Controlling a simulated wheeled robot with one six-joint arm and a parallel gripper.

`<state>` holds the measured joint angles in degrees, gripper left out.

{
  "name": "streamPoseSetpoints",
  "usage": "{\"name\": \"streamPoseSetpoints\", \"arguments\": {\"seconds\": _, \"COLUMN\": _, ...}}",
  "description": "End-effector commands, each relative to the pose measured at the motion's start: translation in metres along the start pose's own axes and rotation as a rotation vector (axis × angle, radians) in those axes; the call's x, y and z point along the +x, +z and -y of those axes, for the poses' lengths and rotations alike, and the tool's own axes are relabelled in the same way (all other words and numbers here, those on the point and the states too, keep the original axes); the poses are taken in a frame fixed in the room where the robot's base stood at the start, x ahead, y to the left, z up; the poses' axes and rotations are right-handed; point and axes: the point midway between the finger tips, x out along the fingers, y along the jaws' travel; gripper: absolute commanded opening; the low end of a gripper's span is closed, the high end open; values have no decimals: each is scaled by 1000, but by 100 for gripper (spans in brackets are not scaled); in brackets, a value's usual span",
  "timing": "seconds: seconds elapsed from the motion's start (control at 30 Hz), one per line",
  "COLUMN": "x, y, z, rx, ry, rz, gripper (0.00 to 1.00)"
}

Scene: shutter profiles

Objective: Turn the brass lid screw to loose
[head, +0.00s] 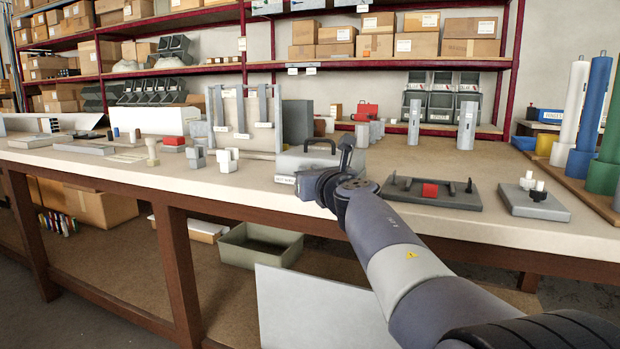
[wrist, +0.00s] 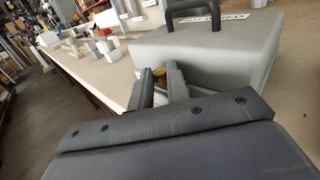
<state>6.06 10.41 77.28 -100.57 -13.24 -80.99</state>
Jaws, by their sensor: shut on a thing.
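The brass lid screw (wrist: 160,72) shows as a small brass-coloured bit between the two dark fingers of my gripper (wrist: 158,77) in the wrist view. The fingers are closed on it and hide most of it, so its turn position cannot be read. It lies beside the near side of a grey case (wrist: 235,62) with a black handle and a label on its lid. In the head view the case (head: 300,161) stands on the bench, partly behind my arm, and the screw is hidden.
Left of the case stand grey-white blocks (head: 228,160) and a frame with hanging grey parts (head: 245,115). The bench edge (head: 230,190) runs close in front.

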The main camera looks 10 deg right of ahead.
Motion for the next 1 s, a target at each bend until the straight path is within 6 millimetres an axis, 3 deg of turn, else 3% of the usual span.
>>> {"name": "streamPoseSetpoints", "arguments": {"seconds": 0.47, "x": 0, "y": -1, "z": 0, "rx": -1, "ry": 15, "rz": 1, "gripper": 0}}
{"name": "streamPoseSetpoints", "arguments": {"seconds": 0.5, "x": 0, "y": -1, "z": 0, "rx": -1, "ry": 15, "rz": 1, "gripper": 17}}
{"name": "streamPoseSetpoints", "arguments": {"seconds": 0.73, "x": 0, "y": -1, "z": 1, "rx": -1, "ry": 14, "rz": 2, "gripper": 36}}
{"name": "streamPoseSetpoints", "arguments": {"seconds": 1.0, "x": 0, "y": -1, "z": 3, "rx": -1, "ry": 8, "rz": 3, "gripper": 38}}
